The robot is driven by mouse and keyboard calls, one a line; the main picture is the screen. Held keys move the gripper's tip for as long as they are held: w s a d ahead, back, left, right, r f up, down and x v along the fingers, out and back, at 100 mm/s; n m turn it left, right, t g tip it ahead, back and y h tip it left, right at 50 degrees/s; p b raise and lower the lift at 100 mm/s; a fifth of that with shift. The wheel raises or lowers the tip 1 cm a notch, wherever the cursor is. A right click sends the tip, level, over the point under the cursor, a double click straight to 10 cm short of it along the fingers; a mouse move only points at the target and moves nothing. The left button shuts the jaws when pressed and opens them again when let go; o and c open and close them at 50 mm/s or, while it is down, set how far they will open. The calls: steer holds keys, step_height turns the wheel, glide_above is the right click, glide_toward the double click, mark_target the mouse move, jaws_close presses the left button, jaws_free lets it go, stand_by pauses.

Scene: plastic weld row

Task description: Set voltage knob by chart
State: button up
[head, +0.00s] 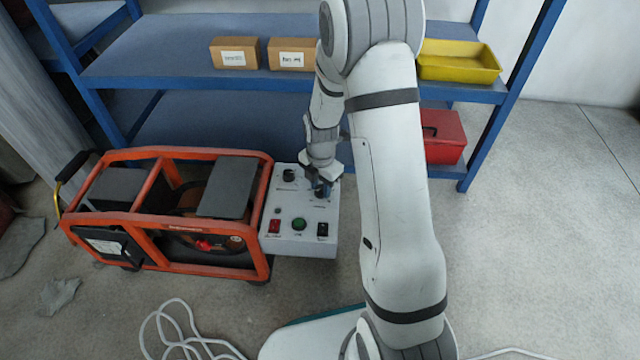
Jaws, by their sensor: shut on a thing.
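A light grey control box (275,242) is fixed to the right end of an orange-framed machine (200,268). Its top panel has a black knob (289,175) at back left and a second dark knob (320,194) at back right. My gripper (322,187) points down and is shut on the back right knob, partly hiding it. The panel's lettering is too small to read, so I cannot tell which knob is the voltage knob. A white printed label (104,246) is on the machine's left front; I cannot tell whether it is the chart.
The panel's front row has a red switch (275,226), a green button (299,224) and a black switch (322,229). Behind stands a blue shelf (180,62) with cardboard boxes (235,52), a yellow tray (458,74) and a red box (443,150). White cable (175,320) lies on the floor in front.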

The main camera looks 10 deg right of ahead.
steer(key=m+p, duration=0.1)
steer(key=m, duration=0.1)
steer(key=m+p, duration=0.1)
steer(key=m, duration=0.1)
steer(key=shift+w+r+m, duration=0.15)
steer(key=shift+m, duration=0.15)
steer(key=m+p, duration=0.2)
steer(key=m, duration=0.3)
steer(key=shift+m, duration=0.3)
steer(key=m+p, duration=0.2)
steer(key=m, duration=0.3)
steer(key=m+p, duration=0.1)
steer(key=m, duration=0.3)
steer(key=shift+w+m, duration=0.1)
steer(key=shift+m, duration=0.3)
steer(key=m+p, duration=0.1)
steer(key=m, duration=0.3)
steer(key=shift+m, duration=0.3)
steer(key=m, duration=0.5)
steer(key=shift+p, duration=0.35)
steer(key=m, duration=0.5)
steer(key=shift+p, duration=0.3)
steer(key=m, duration=0.4)
steer(key=shift+m, duration=0.4)
steer(key=shift+w, duration=0.1)
